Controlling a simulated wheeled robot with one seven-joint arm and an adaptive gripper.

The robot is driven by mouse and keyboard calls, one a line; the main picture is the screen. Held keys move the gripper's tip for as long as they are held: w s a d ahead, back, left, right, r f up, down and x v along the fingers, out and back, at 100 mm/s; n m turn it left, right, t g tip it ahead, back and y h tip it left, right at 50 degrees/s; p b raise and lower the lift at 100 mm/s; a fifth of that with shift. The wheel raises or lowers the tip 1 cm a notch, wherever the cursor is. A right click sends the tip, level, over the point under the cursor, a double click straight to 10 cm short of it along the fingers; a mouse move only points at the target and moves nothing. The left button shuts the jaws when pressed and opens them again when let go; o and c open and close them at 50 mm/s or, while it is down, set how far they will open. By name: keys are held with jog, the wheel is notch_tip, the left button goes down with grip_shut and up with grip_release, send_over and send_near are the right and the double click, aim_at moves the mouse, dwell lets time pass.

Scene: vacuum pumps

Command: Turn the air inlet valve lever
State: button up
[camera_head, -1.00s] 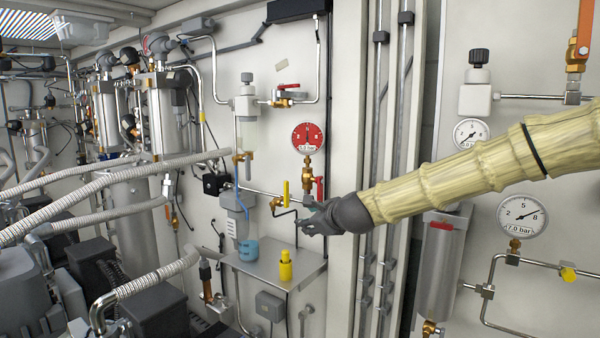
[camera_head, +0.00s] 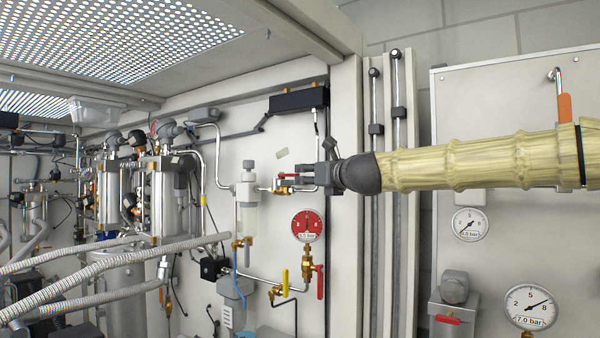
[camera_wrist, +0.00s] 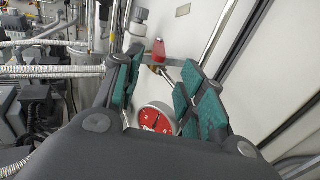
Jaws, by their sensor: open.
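A red lever (camera_head: 288,175) sits on a brass valve in the upper pipe line on the wall panel. My gripper (camera_head: 312,176) is open at the right of this valve, with its fingers pointing left toward it. In the wrist view the red lever (camera_wrist: 158,48) shows between and just beyond the green-padded fingers (camera_wrist: 152,85). I cannot tell whether a finger touches it. Lower down are a yellow lever (camera_head: 285,281) and another red lever (camera_head: 320,282). No label shows which lever is the air inlet valve.
A red gauge (camera_head: 307,226) hangs below my gripper. A clear filter bowl (camera_head: 249,212) is left of the valve, and a black box (camera_head: 298,99) is above. Vertical pipes (camera_head: 374,215) run behind my arm. Corrugated hoses (camera_head: 120,258) cross at lower left.

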aim_at(298, 174)
jog(key=shift+p+x, duration=1)
jog(key=shift+x, duration=2.05)
grip_shut()
